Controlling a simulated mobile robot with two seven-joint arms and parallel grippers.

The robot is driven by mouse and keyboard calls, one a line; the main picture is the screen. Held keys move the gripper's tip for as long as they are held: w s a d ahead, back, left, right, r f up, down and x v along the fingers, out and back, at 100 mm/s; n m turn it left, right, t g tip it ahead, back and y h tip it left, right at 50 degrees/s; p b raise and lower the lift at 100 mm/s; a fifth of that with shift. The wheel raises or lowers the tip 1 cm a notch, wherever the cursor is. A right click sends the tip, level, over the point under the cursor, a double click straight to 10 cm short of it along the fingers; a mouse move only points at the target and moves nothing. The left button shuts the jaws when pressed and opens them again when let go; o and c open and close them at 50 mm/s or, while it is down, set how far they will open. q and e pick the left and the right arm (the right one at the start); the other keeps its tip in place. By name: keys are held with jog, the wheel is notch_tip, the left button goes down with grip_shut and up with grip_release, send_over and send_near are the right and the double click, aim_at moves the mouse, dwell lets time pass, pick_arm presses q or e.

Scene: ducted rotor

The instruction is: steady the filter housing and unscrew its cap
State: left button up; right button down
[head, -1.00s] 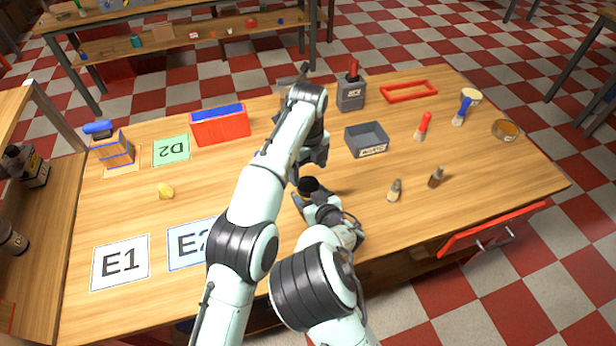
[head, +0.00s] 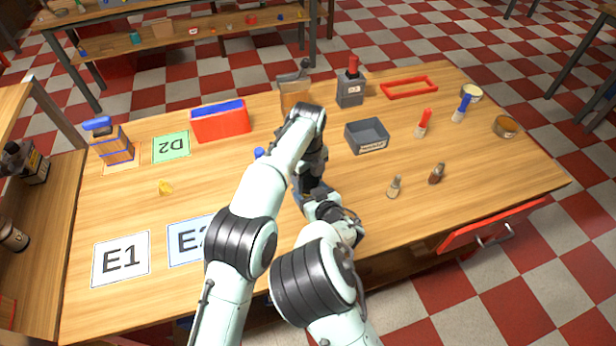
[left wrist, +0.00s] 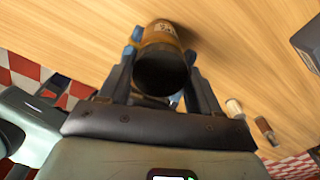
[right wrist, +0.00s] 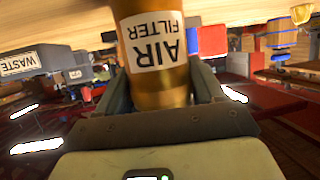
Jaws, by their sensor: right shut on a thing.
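The filter housing is an amber cylinder with a white AIR FILTER label. In the right wrist view the housing (right wrist: 160,88) is upside down in the picture, between the fingers of my right gripper (right wrist: 163,80), which is shut on it. In the left wrist view I look down on the dark round cap (left wrist: 161,74), with the amber housing (left wrist: 160,35) beyond it. My left gripper (left wrist: 162,62) has its fingers on either side of the cap, apparently open; finger contact is unclear. In the head view my arms hide the housing and cap.
A grey bin (head: 367,138) stands right of my grippers; its WASTE label (right wrist: 20,64) shows in the right wrist view. Two small bottles (head: 394,187) (head: 437,174) stand nearby. A red box (head: 220,125) is behind left. A red drawer (head: 490,228) is open at the front right.

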pick_arm(q)
jog(key=n, duration=0.6)
jog(key=shift+n, duration=0.4)
jog(key=o, duration=1.2)
